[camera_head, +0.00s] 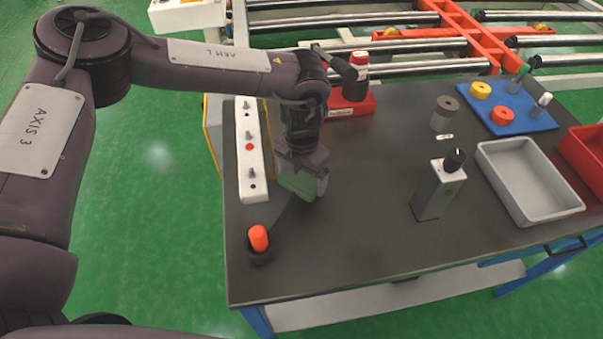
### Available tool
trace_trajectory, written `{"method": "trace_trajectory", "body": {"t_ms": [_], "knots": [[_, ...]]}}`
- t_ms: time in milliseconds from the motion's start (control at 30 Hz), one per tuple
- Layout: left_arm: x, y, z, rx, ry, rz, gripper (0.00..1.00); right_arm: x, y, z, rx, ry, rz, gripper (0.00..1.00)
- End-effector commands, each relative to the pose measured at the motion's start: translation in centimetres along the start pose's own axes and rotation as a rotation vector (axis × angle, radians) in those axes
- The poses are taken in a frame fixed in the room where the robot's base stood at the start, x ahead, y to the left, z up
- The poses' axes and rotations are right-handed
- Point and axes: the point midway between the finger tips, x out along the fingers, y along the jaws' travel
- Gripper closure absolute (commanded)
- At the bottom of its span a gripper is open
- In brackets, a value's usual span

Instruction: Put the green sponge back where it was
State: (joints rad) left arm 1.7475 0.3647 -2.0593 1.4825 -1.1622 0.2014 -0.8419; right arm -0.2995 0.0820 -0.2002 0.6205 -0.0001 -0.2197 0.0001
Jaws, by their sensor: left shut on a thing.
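My left arm comes in from the left and reaches over the dark table (345,240). My left gripper (302,178) points down at the table's left part and is shut on the green sponge (297,184). The sponge shows as a pale green block between and below the fingers. A shadow lies beside it on the table top; whether the sponge touches the table I cannot tell. My right gripper is not in view.
A white strip with pegs (251,170) lies left of the gripper. An orange-topped holder (259,243) stands in front. A grey box with a black knob (439,187), a grey tray (528,182) and a blue board (507,107) are right. The table's front middle is clear.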

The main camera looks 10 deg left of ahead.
Motion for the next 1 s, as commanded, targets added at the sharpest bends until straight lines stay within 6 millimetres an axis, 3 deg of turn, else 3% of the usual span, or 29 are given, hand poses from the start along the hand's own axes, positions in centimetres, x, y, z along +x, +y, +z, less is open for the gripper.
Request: {"method": "trace_trajectory", "body": {"t_ms": [133,433,800,1000], "knots": [[0.0,0.0,0.0,0.0,0.0,0.0,0.0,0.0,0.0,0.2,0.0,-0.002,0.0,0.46],[-0.6,0.0,0.1,-0.001,-0.002,0.0,0.0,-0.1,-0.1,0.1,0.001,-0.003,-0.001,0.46],[-6.4,0.0,0.1,0.001,-0.003,-0.001,0.0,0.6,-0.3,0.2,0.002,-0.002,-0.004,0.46],[-7.8,0.0,0.0,0.001,-0.002,0.0,0.0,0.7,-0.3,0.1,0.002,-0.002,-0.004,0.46]]}}
